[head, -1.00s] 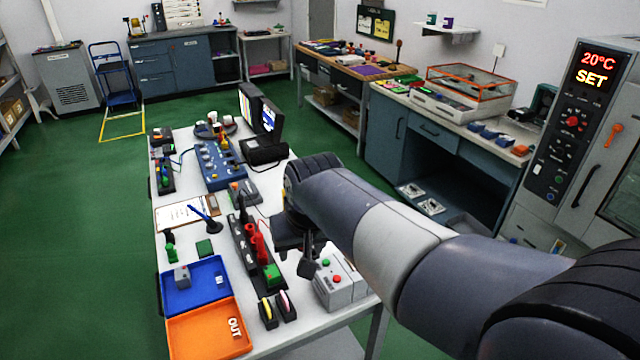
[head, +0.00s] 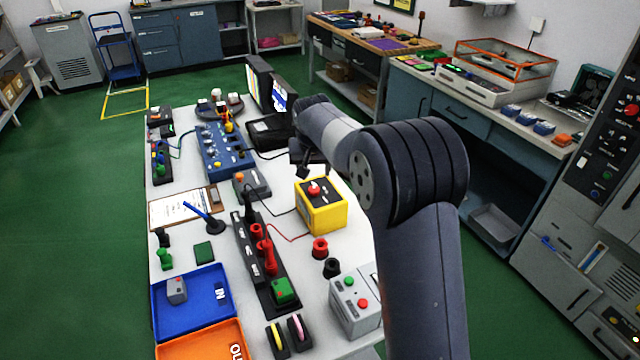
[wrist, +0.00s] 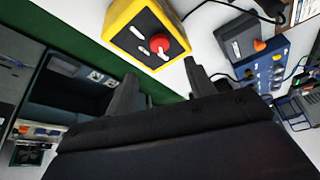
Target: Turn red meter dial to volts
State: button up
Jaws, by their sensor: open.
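The yellow meter (head: 321,212) stands on the white table, right of the black probe rack. It has a dark face with a red dial (head: 314,189) on top. A light mark shows on the dial, but the face labels are too small to read. In the wrist view the meter (wrist: 122,31) is at the top, and its red dial (wrist: 159,43) lies beyond the fingertips. My gripper (head: 308,165) is just behind the meter and apart from it. In the wrist view my gripper (wrist: 160,88) has its fingers spread, with nothing between them.
Red and black sockets (head: 320,248) and a grey button box (head: 355,300) stand in front of the meter. The black rack (head: 262,262) holds red probes, with a red lead running towards the meter. A blue panel (head: 224,150) and a monitor (head: 279,95) stand farther back.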

aim_at(314, 189)
jog(key=p+x, duration=0.1)
jog(key=x, duration=0.8)
jog(key=shift+f, duration=0.3)
jog(key=shift+c, duration=0.5)
jog(key=c, duration=0.9)
